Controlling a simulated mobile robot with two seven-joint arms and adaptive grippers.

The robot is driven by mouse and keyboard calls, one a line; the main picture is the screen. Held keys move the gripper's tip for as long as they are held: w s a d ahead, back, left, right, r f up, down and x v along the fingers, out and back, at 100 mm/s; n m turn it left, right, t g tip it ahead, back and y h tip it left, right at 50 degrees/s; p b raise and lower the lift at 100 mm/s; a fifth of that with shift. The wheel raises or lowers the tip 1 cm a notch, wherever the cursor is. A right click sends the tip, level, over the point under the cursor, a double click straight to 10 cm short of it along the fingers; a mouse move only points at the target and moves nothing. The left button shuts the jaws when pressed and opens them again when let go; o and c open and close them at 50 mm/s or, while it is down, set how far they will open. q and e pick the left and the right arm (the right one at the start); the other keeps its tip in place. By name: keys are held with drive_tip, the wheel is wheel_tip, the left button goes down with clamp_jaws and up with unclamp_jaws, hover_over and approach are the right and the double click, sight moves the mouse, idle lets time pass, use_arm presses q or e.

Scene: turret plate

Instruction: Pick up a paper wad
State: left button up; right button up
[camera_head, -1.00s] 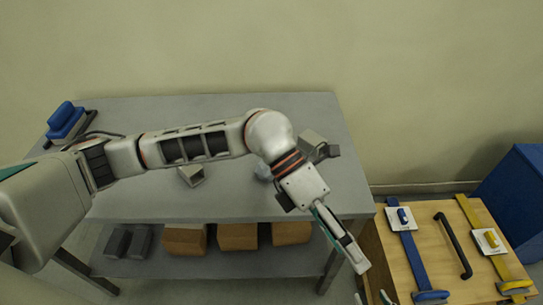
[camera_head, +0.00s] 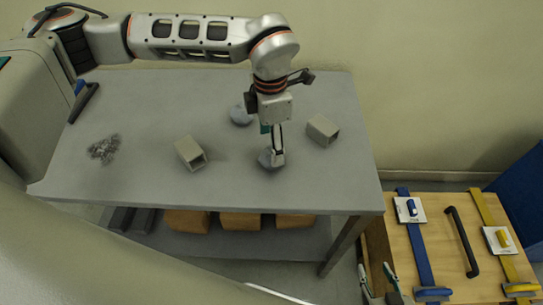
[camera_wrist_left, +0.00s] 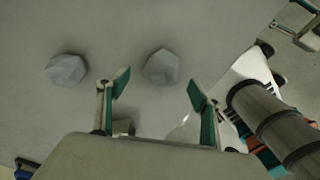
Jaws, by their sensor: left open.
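Two grey faceted paper wads lie on the grey table (camera_head: 230,190). One wad (camera_head: 267,160) is right at my left gripper (camera_head: 276,153), partly covered by its fingers in the head view. The other wad (camera_head: 240,115) lies farther back. In the left wrist view, one wad (camera_wrist_left: 162,67) lies just beyond and between the open fingertips of my left gripper (camera_wrist_left: 158,84); the other wad (camera_wrist_left: 66,70) is to the left. No grip on either wad shows. My right gripper (camera_head: 378,275) is low at the picture's bottom, fingers apart and empty, away from the wads.
Square tubes lie left (camera_head: 190,152) and right (camera_head: 322,130) of my left gripper. A pile of shavings (camera_head: 103,149) lies on the table's left. A wooden board (camera_head: 440,235) with blue and yellow strips is at the right. Boxes (camera_head: 240,222) stand on the lower shelf.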

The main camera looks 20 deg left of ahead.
use_arm(q)
drive_tip(key=f, duration=0.4)
drive_tip(key=shift+d, duration=0.2)
drive_tip(key=c, duration=0.9)
drive_tip(key=shift+r, duration=0.1)
